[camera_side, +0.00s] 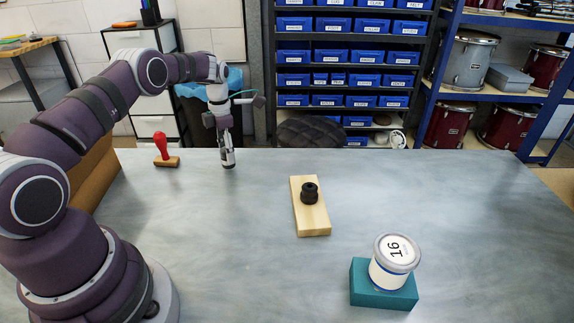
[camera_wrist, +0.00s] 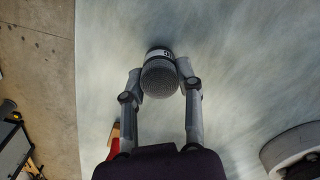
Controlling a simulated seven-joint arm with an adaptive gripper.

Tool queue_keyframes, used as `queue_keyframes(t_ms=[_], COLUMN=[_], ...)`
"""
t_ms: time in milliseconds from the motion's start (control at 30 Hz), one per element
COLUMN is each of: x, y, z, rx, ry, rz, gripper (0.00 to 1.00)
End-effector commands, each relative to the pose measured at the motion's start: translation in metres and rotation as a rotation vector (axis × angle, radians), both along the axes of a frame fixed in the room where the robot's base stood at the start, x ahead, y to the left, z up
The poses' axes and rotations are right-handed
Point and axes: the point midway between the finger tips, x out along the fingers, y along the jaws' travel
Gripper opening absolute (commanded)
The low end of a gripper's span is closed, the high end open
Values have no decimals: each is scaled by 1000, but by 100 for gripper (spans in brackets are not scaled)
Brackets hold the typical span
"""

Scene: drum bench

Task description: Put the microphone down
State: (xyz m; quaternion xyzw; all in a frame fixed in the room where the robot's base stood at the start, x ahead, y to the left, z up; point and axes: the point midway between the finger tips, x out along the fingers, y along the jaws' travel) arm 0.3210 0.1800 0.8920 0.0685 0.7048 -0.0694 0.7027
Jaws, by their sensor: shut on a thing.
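My gripper (camera_side: 225,146) is low over the table's far edge, left of the middle in the side view. Its fingers, also seen in the wrist view (camera_wrist: 164,84), are shut on the microphone (camera_side: 229,160). In the wrist view the microphone (camera_wrist: 160,77) shows a dark grey mesh head and a lighter band between the fingertips. In the side view only its lower end shows below the fingers. I cannot tell whether that end touches the tabletop.
The grey table (camera_side: 240,240) has bare room in front of my gripper. A red-handled stamp (camera_side: 162,147) stands to its left. A wooden board (camera_side: 313,219) with a black knob-like piece (camera_side: 310,194) lies to the right. Nearer, a white jar marked 16 (camera_side: 392,261) sits on a teal block (camera_side: 372,292).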

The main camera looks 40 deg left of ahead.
Motion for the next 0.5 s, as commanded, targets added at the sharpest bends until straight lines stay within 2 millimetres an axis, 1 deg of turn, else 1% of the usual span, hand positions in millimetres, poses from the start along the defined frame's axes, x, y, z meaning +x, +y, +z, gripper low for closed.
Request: queue_keyframes(t_ms=[33,100,400,433,500], x=[0,0,0,1,1], y=[0,0,0,0,0], z=[-7,-11,-13,-13,-13], rx=[0,1,0,0,1], ry=[1,-1,-3,-3,-3], rz=[-1,-1,-1,-1,-1], gripper=[0,0,0,36,45])
